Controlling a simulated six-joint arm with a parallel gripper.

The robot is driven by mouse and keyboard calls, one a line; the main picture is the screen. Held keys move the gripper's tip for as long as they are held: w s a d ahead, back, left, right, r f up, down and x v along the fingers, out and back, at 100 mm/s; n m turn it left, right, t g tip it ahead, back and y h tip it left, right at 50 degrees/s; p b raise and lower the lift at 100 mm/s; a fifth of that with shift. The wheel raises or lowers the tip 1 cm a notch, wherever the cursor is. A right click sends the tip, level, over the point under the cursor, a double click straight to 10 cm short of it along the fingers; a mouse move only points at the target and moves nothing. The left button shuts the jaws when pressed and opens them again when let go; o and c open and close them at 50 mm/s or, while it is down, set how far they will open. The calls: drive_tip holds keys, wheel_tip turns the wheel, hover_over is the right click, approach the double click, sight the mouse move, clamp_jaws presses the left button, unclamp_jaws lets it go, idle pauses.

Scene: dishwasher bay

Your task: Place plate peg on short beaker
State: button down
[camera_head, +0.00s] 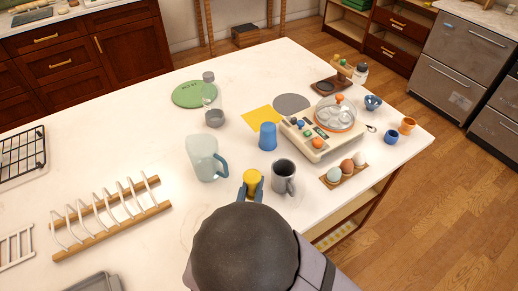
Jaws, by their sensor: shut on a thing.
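My gripper (251,190) has its two blue-grey fingers closed on the sides of a small yellow beaker (253,179), short and round. My dark round wrist hides the space below, so I cannot tell whether the yellow beaker touches the counter. A rack (108,215) with two wooden rails and several white upright plate pegs (104,198) stands on the counter to the left, apart from my gripper. A blue beaker (267,137) stands upright beyond my gripper. It is taller than the yellow one.
A grey mug (283,177) stands close right of my gripper, and a clear pitcher (204,158) is at its left. An egg holder (344,174) and a cream cooker (317,140) are to the right. A bottle (212,103) stands behind. The counter between rack and pitcher is clear.

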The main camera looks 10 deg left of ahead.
drive_tip(key=w+d+m+h+b, duration=0.2)
drive_tip(key=w+d+m+h, duration=0.2)
drive_tip(key=w+d+h, duration=0.5)
drive_tip(key=w+d+r+m+g+b, duration=0.2)
drive_tip(key=w+d+r, duration=0.2)
drive_tip(key=w, duration=0.6)
wheel_tip(320, 180, up, 5)
drive_tip(key=n+t+y, duration=0.2)
drive_tip(key=n+y, duration=0.3)
drive_tip(key=y, duration=0.3)
hover_over(268, 126)
drive_tip(key=shift+f+p, duration=1.05)
drive_tip(key=shift+f, duration=3.85)
drive_tip(key=shift+f, duration=0.1)
drive_tip(key=c, duration=1.6)
unclamp_jaws()
drive_tip(key=shift+c, duration=0.2)
